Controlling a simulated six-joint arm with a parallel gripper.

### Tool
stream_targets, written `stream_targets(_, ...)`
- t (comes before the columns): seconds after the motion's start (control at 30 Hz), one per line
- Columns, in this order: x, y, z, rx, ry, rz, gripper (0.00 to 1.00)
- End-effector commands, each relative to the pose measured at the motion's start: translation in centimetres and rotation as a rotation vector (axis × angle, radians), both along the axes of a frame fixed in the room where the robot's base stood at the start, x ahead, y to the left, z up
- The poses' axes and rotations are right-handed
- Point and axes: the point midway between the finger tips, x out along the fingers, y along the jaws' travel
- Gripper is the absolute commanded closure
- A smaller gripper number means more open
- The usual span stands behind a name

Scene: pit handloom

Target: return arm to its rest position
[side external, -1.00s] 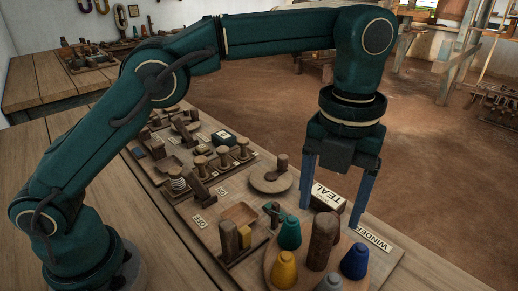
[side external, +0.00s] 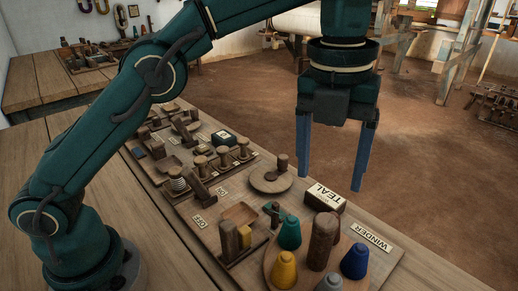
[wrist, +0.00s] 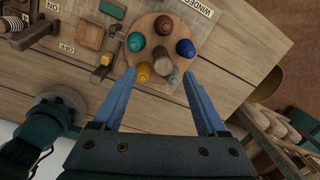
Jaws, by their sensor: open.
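My gripper (side external: 331,165) is open and empty, with its two blue fingers pointing down and spread apart.
A round board (wrist: 173,27) holds several coloured cones around a wooden post (side external: 322,241). A blue cone (side external: 355,261) stands near the WINDER label (side external: 370,237). Spools and small wooden parts crowd the bench (side external: 160,237). Open floor (side external: 440,150) lies beyond.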

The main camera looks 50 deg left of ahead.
Motion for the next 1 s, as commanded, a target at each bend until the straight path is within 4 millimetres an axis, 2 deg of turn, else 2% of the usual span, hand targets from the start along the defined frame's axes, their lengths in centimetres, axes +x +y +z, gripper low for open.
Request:
stream_targets(0.03, -0.1, 1.1, 1.5, -0.011, -0.022, 0.026, 0.25)
stream_targets(0.1, -0.6, 2.7, 3.3, -0.023, -0.047, 0.067, 0.25)
stream_targets(0.2, -1.5, 5.0, 5.3, -0.046, -0.083, 0.194, 0.25)
stream_targets(0.33, -3.2, 7.8, 7.0, -0.087, -0.126, 0.427, 0.25)
stream_targets(0.47, -5.2, 10.2, 7.5, -0.144, -0.166, 0.702, 0.25)
stream_targets(0.63, -8.1, 12.7, 6.8, -0.237, -0.205, 1.096, 0.25)
stream_targets(0.77, -10.3, 14.1, 5.1, -0.324, -0.221, 1.412, 0.25)
stream_targets(1.0, -13.7, 15.8, 0.0, -0.523, -0.203, 2.038, 0.25)
